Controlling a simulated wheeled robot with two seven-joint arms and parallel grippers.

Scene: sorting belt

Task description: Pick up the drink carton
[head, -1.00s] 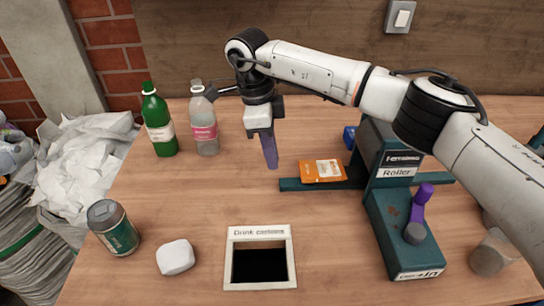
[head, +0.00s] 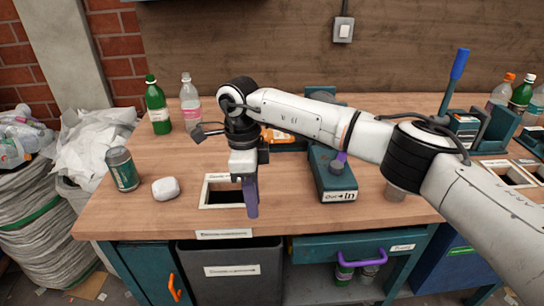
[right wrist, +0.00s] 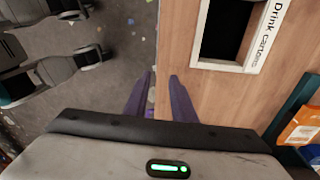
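A flat orange item with a pale label (head: 278,141), which may be the drink carton, lies at the teal roller device and is partly hidden behind my right arm. It also shows at the lower right edge of the right wrist view (right wrist: 303,126). My right gripper (head: 250,212) has purple fingers and points down near the table's front edge, in front of the drink cartons opening (head: 222,176). In the right wrist view its two fingers (right wrist: 162,85) stand apart with nothing between them. My left gripper is not in view.
The teal roller device (head: 333,180) stands right of the opening. A white lump (head: 165,189), a dark green can (head: 122,169), a green bottle (head: 157,107) and a clear bottle (head: 190,104) stand at the left. A grey bin (head: 230,275) sits below the table.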

